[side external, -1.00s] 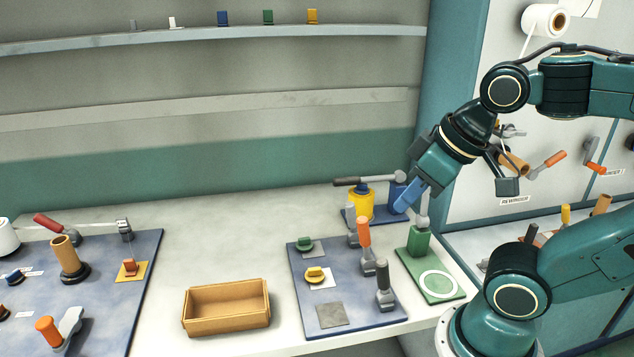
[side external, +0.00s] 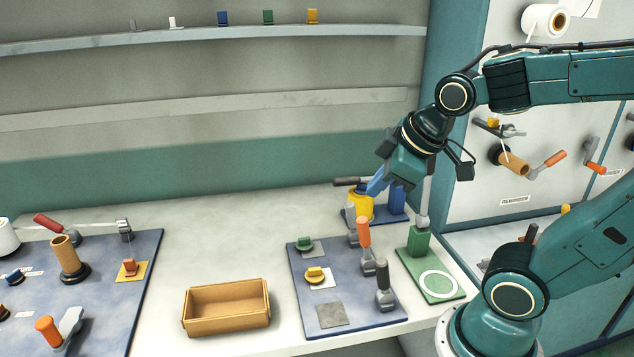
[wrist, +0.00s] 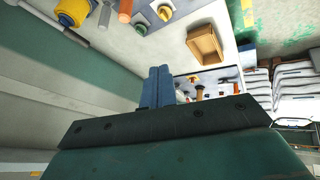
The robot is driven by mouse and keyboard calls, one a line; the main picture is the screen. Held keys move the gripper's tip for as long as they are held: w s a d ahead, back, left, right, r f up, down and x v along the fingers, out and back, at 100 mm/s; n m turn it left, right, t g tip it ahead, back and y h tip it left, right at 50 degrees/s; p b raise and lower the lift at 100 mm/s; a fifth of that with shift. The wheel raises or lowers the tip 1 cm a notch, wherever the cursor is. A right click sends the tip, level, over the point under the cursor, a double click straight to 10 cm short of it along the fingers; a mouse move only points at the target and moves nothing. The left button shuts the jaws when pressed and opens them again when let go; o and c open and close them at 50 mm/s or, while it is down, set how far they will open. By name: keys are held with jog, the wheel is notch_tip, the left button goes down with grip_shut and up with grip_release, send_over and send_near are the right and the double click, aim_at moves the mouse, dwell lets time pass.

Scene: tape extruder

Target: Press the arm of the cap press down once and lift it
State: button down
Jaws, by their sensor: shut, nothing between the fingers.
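The cap press stands at the back right of the worktop, with a blue column (side external: 398,199) and a yellow cylinder (side external: 361,208) on a blue base. The dark handle of its arm (side external: 346,181) sticks out to the left and looks about level; my gripper hides the rest of the arm in the side view. The yellow cylinder also shows at the top of the wrist view (wrist: 72,12). My gripper (side external: 374,188) is shut and empty, its blue fingers pointing down-left by the handle and cylinder. I cannot tell whether they touch the arm. The fingers also show in the wrist view (wrist: 155,88).
In front is a blue board (side external: 310,308) with orange-handled and black-handled levers and small coloured parts. A green press (side external: 419,242) stands to the right, close under my wrist. An open brown box (side external: 227,308) stands to the left. The worktop behind the box is clear.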

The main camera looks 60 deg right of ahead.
aim_at(370, 180)
jog(key=w+d+f+n+h, duration=0.2)
jog(key=w+d+f+n, duration=0.2)
jog(key=d+n, duration=0.3)
jog(key=w+d+f+n+h, duration=0.2)
jog(key=w+d+f+n, duration=0.2)
jog(key=d+n, duration=0.4)
jog(key=w+d+f+n+t+h, duration=0.1)
jog(key=w+d+f+n+h, duration=0.1)
jog(key=w+d+f+n, duration=0.2)
jog(key=d+f+n, duration=0.2)
jog(key=d+n, duration=0.1)
jog(key=shift+d+f, duration=0.15)
jog(key=shift+d, duration=0.15)
jog(key=shift+w+f, duration=0.1)
jog(key=shift+w, duration=0.05)
jog(key=shift+x, duration=4.9)
jog(key=shift+d+r, duration=0.1)
jog(key=shift+r, duration=0.15)
